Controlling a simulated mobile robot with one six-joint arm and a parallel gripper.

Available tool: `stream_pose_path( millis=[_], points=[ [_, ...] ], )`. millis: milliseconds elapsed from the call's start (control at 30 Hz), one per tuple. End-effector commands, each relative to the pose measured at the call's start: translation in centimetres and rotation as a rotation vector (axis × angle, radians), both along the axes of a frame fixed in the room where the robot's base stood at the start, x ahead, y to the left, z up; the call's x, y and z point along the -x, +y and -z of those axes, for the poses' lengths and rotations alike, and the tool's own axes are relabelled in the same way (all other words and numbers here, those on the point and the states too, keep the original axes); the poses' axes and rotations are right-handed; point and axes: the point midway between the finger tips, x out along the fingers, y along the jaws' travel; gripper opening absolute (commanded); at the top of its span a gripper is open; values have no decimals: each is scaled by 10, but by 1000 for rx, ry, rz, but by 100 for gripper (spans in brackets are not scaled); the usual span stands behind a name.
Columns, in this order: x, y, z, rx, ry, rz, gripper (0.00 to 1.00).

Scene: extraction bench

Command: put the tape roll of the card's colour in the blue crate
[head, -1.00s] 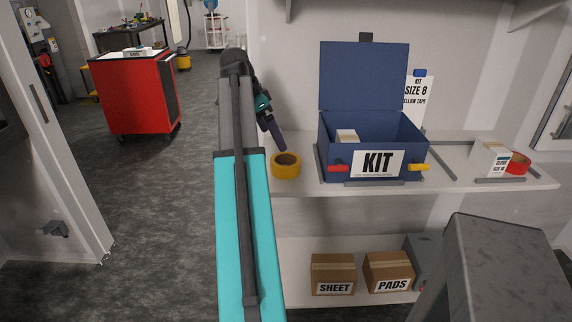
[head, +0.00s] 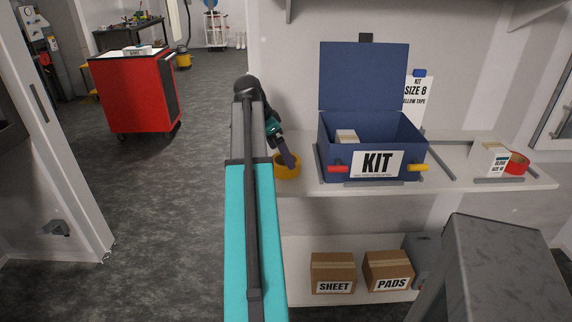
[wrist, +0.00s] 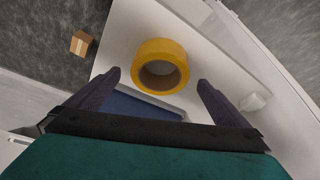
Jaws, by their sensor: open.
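The yellow tape roll (head: 286,166) lies flat at the left end of the bench shelf. In the wrist view the yellow tape roll (wrist: 160,66) is ahead of the open fingers, near the middle between them. My gripper (wrist: 158,84) is open and empty; in the head view my gripper (head: 291,163) is just above the roll and partly covers it. The blue crate (head: 345,175), marked KIT, stands open with its lid up and a small box inside. The card (head: 417,101) behind it reads KIT, SIZE 8 and, partly hidden, "LLOW TAPE".
A red tape roll (head: 517,164) lies beside a white glove box (head: 489,158) at the shelf's right. Grey strips lie around the crate on the shelf (head: 450,180). Cartons marked SHEET (head: 333,272) and PADS (head: 388,270) sit below. A red cart (head: 130,95) stands far left.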

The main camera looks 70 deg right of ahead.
Motion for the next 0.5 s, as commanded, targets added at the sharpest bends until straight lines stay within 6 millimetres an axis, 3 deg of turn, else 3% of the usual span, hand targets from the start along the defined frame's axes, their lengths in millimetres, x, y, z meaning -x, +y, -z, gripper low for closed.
stream_pose_path(
  millis=[267, 500],
  points=[
    [2, -2, 5, -1, 1, 0, 100],
    [7, -9, 25, -2, 1, 1, 100]
  ],
)
